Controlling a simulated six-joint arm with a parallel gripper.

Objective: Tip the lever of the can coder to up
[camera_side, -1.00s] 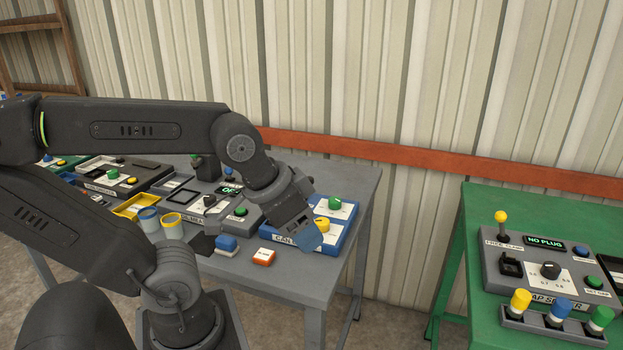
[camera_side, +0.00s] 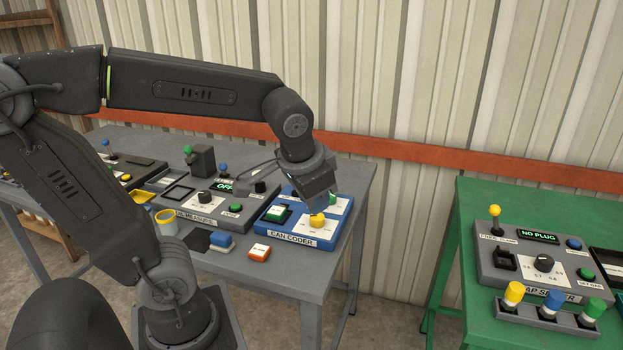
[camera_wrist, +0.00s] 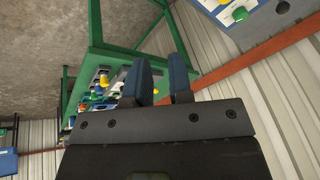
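The can coder (camera_side: 292,236) is a blue box with white panels on the grey table. It bears a yellow knob (camera_side: 317,220) and a green-and-white part (camera_side: 275,213) at its left. I cannot tell its lever's position; my gripper hides part of its back right. My gripper (camera_side: 328,200) hangs over the box's right half in the side view; whether it touches anything is unclear. In the wrist view, its two blue fingers (camera_wrist: 160,80) stand apart with nothing between them. A white panel with a green knob (camera_wrist: 240,14) shows at that view's top right.
A grey unit (camera_side: 205,207) with an OFF display stands left of the can coder. A blue-and-white block (camera_side: 221,241) and an orange-and-white block (camera_side: 259,252) lie in front.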

